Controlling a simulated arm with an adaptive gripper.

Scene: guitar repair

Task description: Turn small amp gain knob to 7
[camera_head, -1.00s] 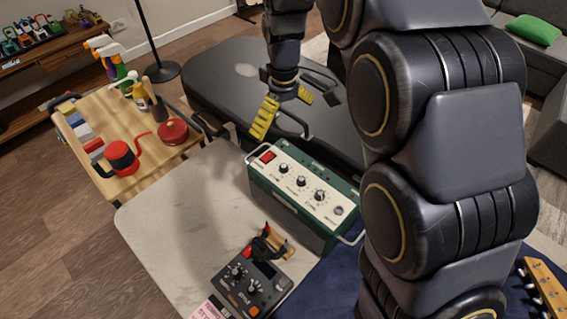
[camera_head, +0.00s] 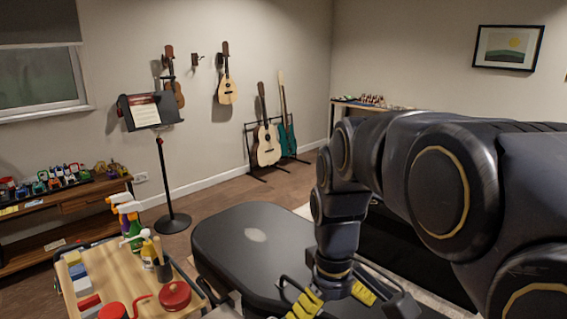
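The small amp and its gain knob are out of view now, below the bottom edge of the head view. My gripper (camera_head: 335,299) is at the bottom middle of the head view, pointing down, with its yellow finger pads spread apart. Nothing shows between the pads. The lower part of the gripper is close to the picture's edge. A large black case (camera_head: 235,240) lies behind and to the left of the gripper.
A wooden cart (camera_head: 112,268) at lower left carries spray bottles (camera_head: 130,222), a red round tin (camera_head: 174,296) and other items. A music stand (camera_head: 160,165) stands behind it. Guitars (camera_head: 265,145) are along the back wall. A shelf (camera_head: 60,215) with several pedals is at left.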

